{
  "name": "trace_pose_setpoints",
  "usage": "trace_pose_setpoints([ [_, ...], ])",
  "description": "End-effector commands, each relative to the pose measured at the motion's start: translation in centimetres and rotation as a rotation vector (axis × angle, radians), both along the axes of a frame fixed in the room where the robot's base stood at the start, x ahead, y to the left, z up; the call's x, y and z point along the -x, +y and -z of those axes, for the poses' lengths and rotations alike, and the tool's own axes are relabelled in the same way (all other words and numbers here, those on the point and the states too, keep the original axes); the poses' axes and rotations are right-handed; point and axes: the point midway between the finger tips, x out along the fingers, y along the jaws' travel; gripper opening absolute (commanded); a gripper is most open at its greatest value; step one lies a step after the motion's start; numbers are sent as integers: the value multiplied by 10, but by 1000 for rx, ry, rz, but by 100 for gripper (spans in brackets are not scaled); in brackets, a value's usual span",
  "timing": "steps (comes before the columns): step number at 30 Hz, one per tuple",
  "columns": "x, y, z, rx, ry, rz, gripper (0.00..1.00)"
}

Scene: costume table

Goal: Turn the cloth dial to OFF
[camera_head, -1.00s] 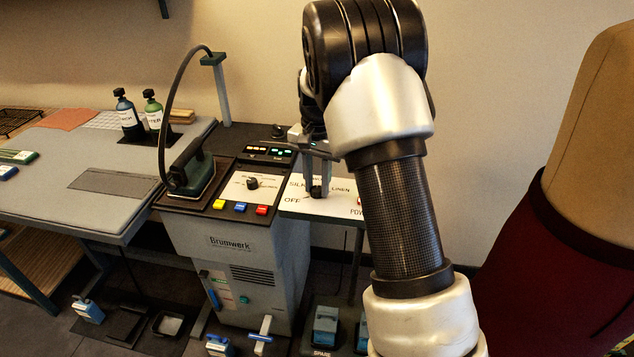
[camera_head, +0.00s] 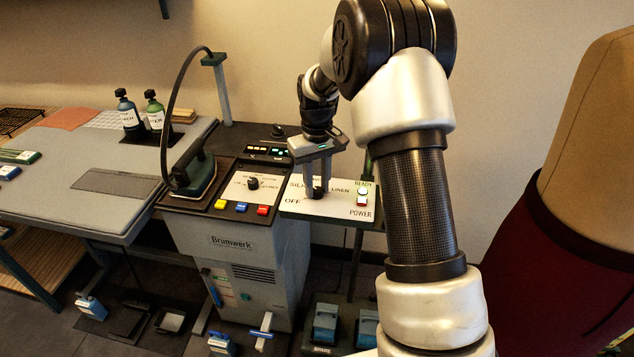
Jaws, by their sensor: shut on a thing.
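The cloth dial (camera_head: 318,194) is a small black knob on a white panel (camera_head: 338,208). The panel bears the words SILK, LINEN, OFF and POWER, with OFF at the lower left of the knob. My gripper (camera_head: 318,187) points down over the panel and is shut on the dial, with its fingers at the knob's sides. The fingers hide part of the knob and some lettering behind it. I cannot tell which way the dial's pointer faces.
A green READY light (camera_head: 363,190) and a red switch (camera_head: 361,201) sit at the panel's right. Left of it is another panel with a black knob (camera_head: 253,183) and coloured buttons. An iron (camera_head: 193,172) stands farther left. A dress form (camera_head: 575,180) stands at the right.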

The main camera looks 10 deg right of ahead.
Motion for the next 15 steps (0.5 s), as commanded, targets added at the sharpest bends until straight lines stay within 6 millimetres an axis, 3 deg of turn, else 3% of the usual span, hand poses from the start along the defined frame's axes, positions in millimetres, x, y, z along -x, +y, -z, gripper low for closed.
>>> trace_pose_setpoints([
  [15,0,0,-2,0,0,-490,3],
])
